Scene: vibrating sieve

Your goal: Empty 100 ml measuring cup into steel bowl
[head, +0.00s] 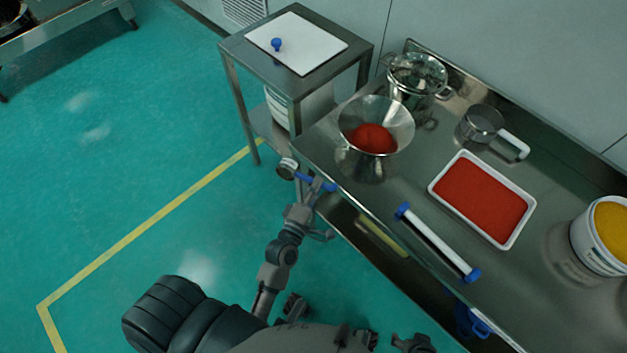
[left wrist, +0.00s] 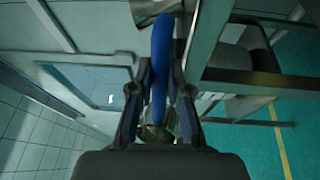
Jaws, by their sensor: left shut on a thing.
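My left gripper (head: 314,186) is shut on the blue handle (head: 328,186) of the small metal measuring cup (head: 288,167). It holds the cup off the front left corner of the steel table, over the floor. In the left wrist view the blue handle (left wrist: 162,70) runs between the fingers, and part of the cup (left wrist: 156,131) shows below it. The cup's contents cannot be made out. The wide steel bowl (head: 353,112) stands on the table, right of and beyond the cup, with a red mound (head: 374,138) inside.
The steel table (head: 405,180) also bears a white tray of red material (head: 465,155), a lidded pot (head: 417,74), a metal cup with white handle (head: 481,122), a blue-ended tube (head: 437,242) and a yellow-filled bucket (head: 590,250). A side table (head: 235,45) stands behind.

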